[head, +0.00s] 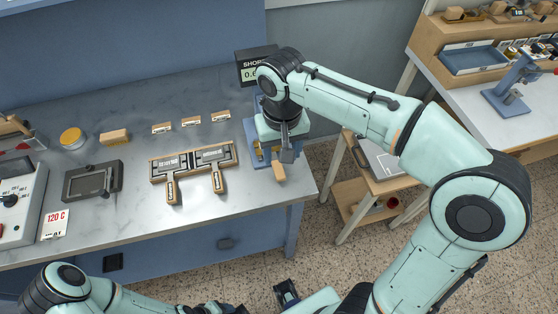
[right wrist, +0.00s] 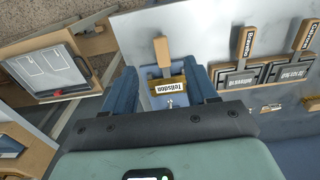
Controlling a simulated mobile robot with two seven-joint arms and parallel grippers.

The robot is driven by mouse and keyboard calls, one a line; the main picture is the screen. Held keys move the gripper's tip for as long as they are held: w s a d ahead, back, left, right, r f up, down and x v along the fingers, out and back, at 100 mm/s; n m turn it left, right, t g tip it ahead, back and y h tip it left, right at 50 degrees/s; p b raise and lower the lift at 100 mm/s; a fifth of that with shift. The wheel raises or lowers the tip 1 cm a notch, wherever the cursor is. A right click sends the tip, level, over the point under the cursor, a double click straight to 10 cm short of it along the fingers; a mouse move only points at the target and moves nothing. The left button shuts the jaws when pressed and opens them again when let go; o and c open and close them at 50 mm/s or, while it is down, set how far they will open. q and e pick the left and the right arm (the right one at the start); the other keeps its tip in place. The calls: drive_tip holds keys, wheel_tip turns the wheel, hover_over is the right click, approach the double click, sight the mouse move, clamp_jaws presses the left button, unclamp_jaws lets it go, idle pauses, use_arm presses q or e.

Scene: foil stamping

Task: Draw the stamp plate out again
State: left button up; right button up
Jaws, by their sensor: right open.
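A stamp plate with a wooden handle sits at the blue press (head: 250,150); its handle (head: 278,172) sticks out toward the bench's front edge. In the right wrist view the stamp plate (right wrist: 170,89) shows a brass-coloured block with a white name label, and its handle points away from my palm. My right gripper (head: 287,154) is over the front of the press, pointing down. In the right wrist view its fingers (right wrist: 163,74) are apart, on either side of the stamp plate, with nothing held. Part of my left arm shows at the bottom left; its jaw state is unclear.
Two more handled stamps lie on a rack (head: 154,177) left of the press. Small labelled wooden blocks (head: 190,121) lie behind it. A dark display (head: 256,66) stands behind the press. A wooden side table (head: 372,184) stands to the right. The bench front between rack and press is clear.

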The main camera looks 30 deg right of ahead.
sight(276, 160)
wheel_tip(276, 160, down, 11)
drive_tip(key=shift+f+b, duration=0.15)
drive_tip(key=shift+b, duration=0.6)
use_arm(q)
drive_tip(key=shift+s+f, duration=0.2)
drive_tip(key=shift+f, duration=0.3)
drive_tip(key=shift+s+f, duration=0.2)
drive_tip(key=shift+f, duration=0.3)
use_arm(e)
drive_tip(key=shift+w, duration=0.1)
clamp_jaws()
use_arm(q)
drive_tip(key=shift+w+r+p, duration=0.3)
drive_tip(key=shift+r+p, duration=0.3)
drive_tip(key=shift+r, duration=0.1)
drive_tip(key=shift+w+r+p, duration=0.25)
drive_tip(key=shift+r+p, duration=0.35)
drive_tip(key=shift+r, duration=0.1)
use_arm(e)
drive_tip(key=shift+w+d, duration=0.2)
drive_tip(key=shift+w, duration=0.6)
drive_tip(key=shift+w+d, duration=0.15)
drive_tip(key=shift+w, duration=0.6)
drive_tip(key=shift+w+d, duration=0.2)
drive_tip(key=shift+w, duration=0.6)
use_arm(q)
drive_tip(key=shift+r, duration=0.15)
use_arm(e)
drive_tip(key=shift+w+r, duration=0.15)
drive_tip(key=shift+r, duration=0.15)
